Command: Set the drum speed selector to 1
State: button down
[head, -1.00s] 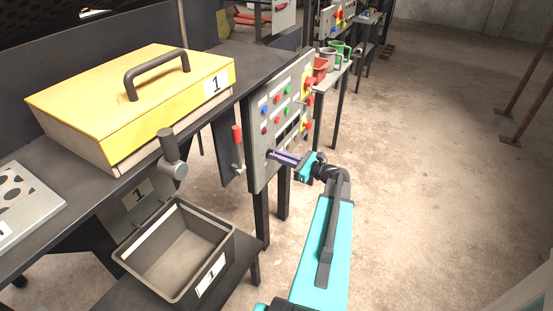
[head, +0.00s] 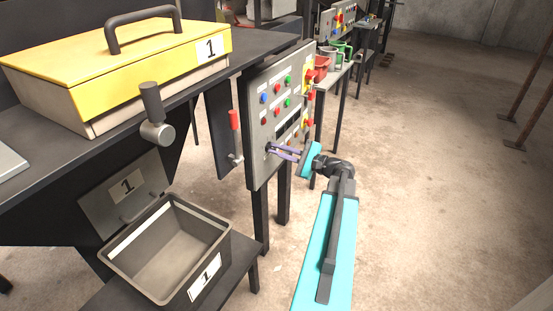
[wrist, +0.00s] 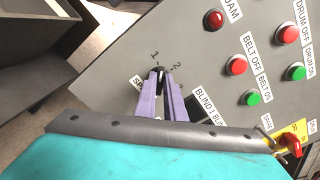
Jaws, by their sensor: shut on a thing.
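The drum speed selector (wrist: 160,71) is a small black knob on the grey control panel, with the marks "1" and "2" printed above it in the wrist view. A label beginning "SP" is partly hidden by my fingers. My gripper (wrist: 160,76) has its two purple fingers closed around the knob, one on each side. The knob's pointer direction is hard to read between the fingers. In the head view my gripper (head: 271,150) reaches the lower left of the control panel (head: 262,172); the knob is mostly hidden there.
Red and green buttons (wrist: 236,66) and a yellow-backed red switch (wrist: 291,143) are on the same panel. A red-handled lever (head: 234,122) stands just left of the panel. A grey bin (head: 122,262) and a yellow-lidded box (head: 75,65) are further left. The floor at right is open.

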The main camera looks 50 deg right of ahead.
jog(key=shift+a+f+n+b, duration=0.1)
jog(key=shift+f+n+b, duration=0.05)
jog(key=shift+n+b, duration=0.6)
jog(key=shift+a+f+n+b, duration=0.1)
jog(key=shift+n+b, duration=0.55)
jog(key=shift+n, duration=0.2)
jog(key=c, duration=1.8)
grip_release()
jog(key=shift+s+d+r, duration=0.1)
jog(key=shift+r, duration=0.05)
jog(key=shift+c, duration=0.2)
jog(key=shift+d, duration=0.1)
jog(key=v, duration=1.3)
jog(key=shift+s, duration=0.4)
